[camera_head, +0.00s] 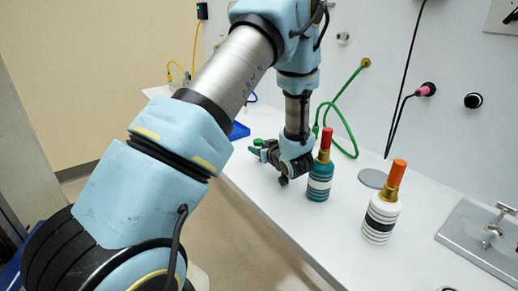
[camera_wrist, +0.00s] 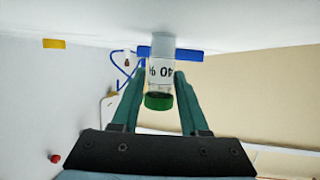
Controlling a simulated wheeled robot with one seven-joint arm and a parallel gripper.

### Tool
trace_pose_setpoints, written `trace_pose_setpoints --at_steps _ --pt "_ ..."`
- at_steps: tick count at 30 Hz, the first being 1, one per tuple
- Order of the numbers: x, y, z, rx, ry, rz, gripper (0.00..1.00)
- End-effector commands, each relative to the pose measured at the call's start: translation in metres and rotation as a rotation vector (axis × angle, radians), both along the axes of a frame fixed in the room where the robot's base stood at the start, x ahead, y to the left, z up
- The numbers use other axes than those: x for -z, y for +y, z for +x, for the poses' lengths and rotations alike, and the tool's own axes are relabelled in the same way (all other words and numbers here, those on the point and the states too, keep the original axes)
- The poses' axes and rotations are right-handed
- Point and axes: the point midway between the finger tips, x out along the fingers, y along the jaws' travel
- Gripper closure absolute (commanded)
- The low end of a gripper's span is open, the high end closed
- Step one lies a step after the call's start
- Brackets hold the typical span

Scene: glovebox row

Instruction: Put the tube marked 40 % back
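The tube marked 40 % (camera_wrist: 160,73) is clear with a white label and a green cap. In the wrist view it appears upside down, cap toward me. My gripper (camera_wrist: 160,80) has one teal finger on each side of it, close against it, and looks shut on it. In the head view my gripper (camera_head: 264,152) is low over the left part of the bench, and the green cap (camera_head: 257,142) shows at its fingertips; the tube's lower part is hidden there. A blue object (camera_head: 238,130) lies behind it on the bench; in the wrist view a blue bar (camera_wrist: 190,54) shows behind the tube.
A teal-striped bottle with a red top (camera_head: 321,170) stands just right of my gripper. A black-and-white bottle with an orange top (camera_head: 383,212) stands farther right. A grey disc (camera_head: 373,178) and a metal clamp plate (camera_head: 480,238) are also on the bench (camera_head: 345,215). A green hose (camera_head: 352,135) hangs behind.

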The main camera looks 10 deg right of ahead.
Motion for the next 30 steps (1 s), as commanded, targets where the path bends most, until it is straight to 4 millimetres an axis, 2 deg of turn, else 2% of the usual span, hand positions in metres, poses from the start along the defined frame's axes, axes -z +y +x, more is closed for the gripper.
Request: trace_pose_setpoints --at_steps 1,5,15,19,30 --pt "0.0 0.0 0.0 0.0 0.0 0.0 0.49" --pt "0.0 0.0 0.0 0.0 0.0 0.0 0.37" --pt "-0.005 -0.001 -0.002 0.001 0.0 -0.001 0.37" --pt "-0.008 -0.007 -0.02 0.003 0.0 -0.002 0.37" --pt "-0.032 -0.025 -0.089 0.003 -0.001 -0.002 0.37"
